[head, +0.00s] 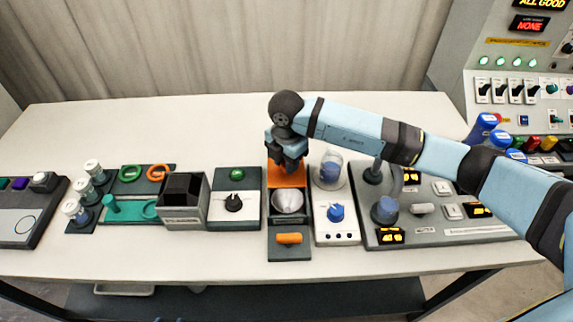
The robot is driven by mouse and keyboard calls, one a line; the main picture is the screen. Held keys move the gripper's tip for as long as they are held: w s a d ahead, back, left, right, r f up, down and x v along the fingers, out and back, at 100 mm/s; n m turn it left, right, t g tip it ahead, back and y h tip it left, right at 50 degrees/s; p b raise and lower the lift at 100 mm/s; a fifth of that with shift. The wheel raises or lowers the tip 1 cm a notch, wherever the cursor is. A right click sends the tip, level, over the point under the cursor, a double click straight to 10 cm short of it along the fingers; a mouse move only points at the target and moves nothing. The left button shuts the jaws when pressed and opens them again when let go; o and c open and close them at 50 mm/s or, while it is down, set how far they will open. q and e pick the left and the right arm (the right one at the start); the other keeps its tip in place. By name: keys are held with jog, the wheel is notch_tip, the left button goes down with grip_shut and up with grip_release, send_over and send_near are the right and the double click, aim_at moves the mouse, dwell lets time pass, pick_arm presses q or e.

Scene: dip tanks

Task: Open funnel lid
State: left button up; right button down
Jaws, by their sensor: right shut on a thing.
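The funnel (289,202) is a pale bowl set in a dark narrow unit near the middle of the table. Its orange lid (284,180) shows behind the bowl, at the unit's far end, and the bowl is uncovered from above. My right gripper (288,166) is at the lid's upper part, pointing down, and is shut on it. The gripper hides the lid's top edge and the exact grip. My left gripper is not in view.
An orange handle (289,238) lies at the unit's front. A black box (184,218) and a green-button panel (234,207) stand left. A beaker (331,172) and a grey control panel (430,232) stand right. The table's back left is clear.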

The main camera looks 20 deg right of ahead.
jog(key=c, duration=0.8)
grip_release()
notch_tip(320, 180, up, 14)
jog(key=shift+f+b, duration=0.1)
jog(key=shift+b, duration=0.4)
